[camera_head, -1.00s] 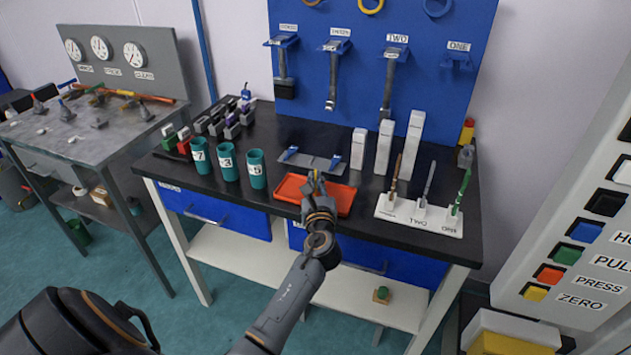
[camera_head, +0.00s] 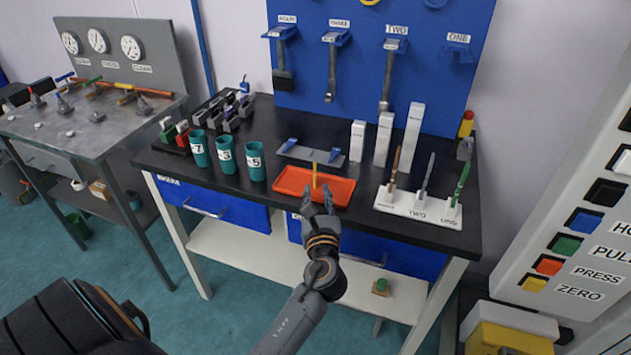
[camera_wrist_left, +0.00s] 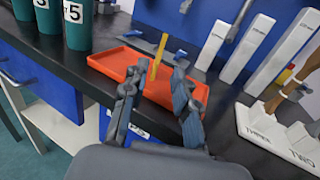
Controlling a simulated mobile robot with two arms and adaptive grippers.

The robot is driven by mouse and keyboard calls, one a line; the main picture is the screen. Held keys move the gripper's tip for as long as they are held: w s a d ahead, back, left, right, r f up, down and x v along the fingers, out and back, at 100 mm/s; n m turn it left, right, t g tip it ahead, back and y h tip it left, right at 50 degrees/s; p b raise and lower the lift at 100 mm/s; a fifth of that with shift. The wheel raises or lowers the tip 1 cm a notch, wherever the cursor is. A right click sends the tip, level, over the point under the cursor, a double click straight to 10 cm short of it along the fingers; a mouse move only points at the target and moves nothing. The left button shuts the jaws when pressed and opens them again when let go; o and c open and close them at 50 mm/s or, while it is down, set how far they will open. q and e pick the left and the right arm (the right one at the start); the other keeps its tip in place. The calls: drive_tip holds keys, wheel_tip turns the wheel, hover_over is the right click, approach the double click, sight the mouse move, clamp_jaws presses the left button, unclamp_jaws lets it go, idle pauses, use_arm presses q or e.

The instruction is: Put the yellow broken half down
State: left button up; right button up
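The yellow broken half (camera_head: 314,176) is a thin stick at the orange tray (camera_head: 341,193) on the black bench. It looks nearly upright, its lower end over the tray floor; I cannot tell what it leans on. In the left wrist view the yellow half (camera_wrist_left: 157,58) tilts slightly, with the orange tray (camera_wrist_left: 120,66) around its foot. My left gripper (camera_head: 319,194) is at the tray's front edge, fingers spread and empty. In the left wrist view the gripper (camera_wrist_left: 156,76) has a clear gap between its fingers, the yellow half beyond them. My right gripper is not in view.
Teal numbered cups (camera_head: 227,155) stand left of the tray. A white stand (camera_head: 417,208) with several upright sticks is to the right. White blocks (camera_head: 384,145) and a grey plate (camera_head: 312,155) are behind. Tools hang on the blue board (camera_head: 357,60).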

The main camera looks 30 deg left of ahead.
use_arm(q)
drive_tip(key=v, duration=0.3)
drive_tip(key=shift+s+d, duration=0.2)
drive_tip(key=shift+s, duration=0.05)
